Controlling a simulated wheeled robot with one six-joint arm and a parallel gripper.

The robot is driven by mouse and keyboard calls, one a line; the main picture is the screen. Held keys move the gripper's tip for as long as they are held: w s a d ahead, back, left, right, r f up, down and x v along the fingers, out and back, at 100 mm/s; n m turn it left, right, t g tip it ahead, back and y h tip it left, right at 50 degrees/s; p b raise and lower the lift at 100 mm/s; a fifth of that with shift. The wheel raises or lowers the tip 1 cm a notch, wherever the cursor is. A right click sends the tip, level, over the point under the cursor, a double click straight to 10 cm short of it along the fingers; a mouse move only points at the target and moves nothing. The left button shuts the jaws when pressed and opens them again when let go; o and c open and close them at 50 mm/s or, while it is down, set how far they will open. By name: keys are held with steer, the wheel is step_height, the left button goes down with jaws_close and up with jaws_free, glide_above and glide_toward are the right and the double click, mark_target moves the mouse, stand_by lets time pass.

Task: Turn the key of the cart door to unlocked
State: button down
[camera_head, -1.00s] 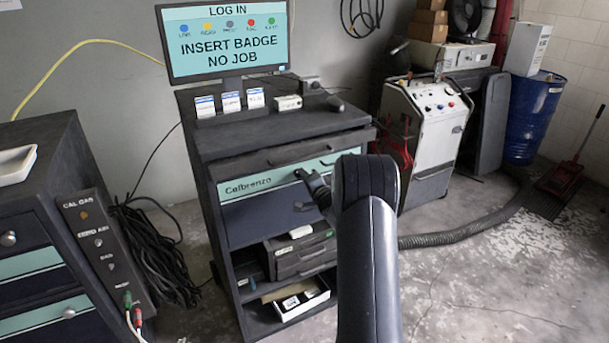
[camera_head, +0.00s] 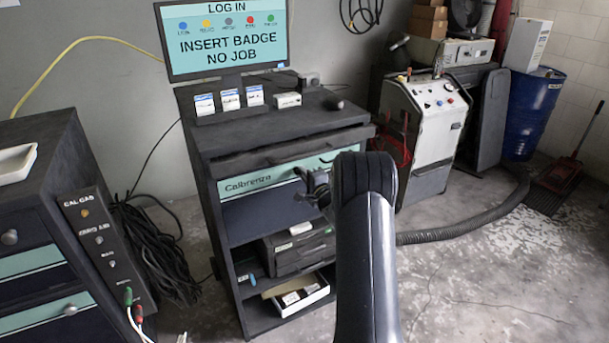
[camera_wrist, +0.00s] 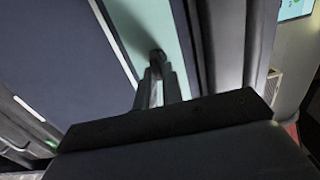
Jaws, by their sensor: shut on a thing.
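The cart (camera_head: 210,155) stands in the middle of the head view, with a teal strip (camera_head: 247,185) across its dark door (camera_head: 265,214). My gripper (camera_head: 303,174) is at the right part of that strip, partly hidden by my arm. In the wrist view my gripper (camera_wrist: 156,80) points at the strip (camera_wrist: 137,25), its two fingers close together. They are shut on a small dark key (camera_wrist: 157,56) standing out from the strip. The key's bow is mostly hidden between the fingers, so its angle is hard to tell.
A monitor (camera_head: 222,38) and small boxes stand on the cart top. Below the door are a dark device (camera_head: 300,250) and an open tray (camera_head: 302,296). A dark cabinet (camera_head: 45,190) stands left, a white machine (camera_head: 428,125) right. Floor at front right is mostly clear.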

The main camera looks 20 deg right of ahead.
steer(key=c, duration=1.5)
jaws_free()
steer(key=shift+c, duration=0.2)
steer(key=shift+s, duration=0.1)
steer(key=s+b, duration=0.2)
steer(key=s, duration=0.8)
steer(key=shift+s+d, duration=0.2)
steer(key=shift+s, duration=0.1)
steer(key=w+p, duration=0.2)
steer(key=w, duration=0.8)
steer(key=shift+w+a, duration=0.15)
steer(key=shift+w, duration=0.25)
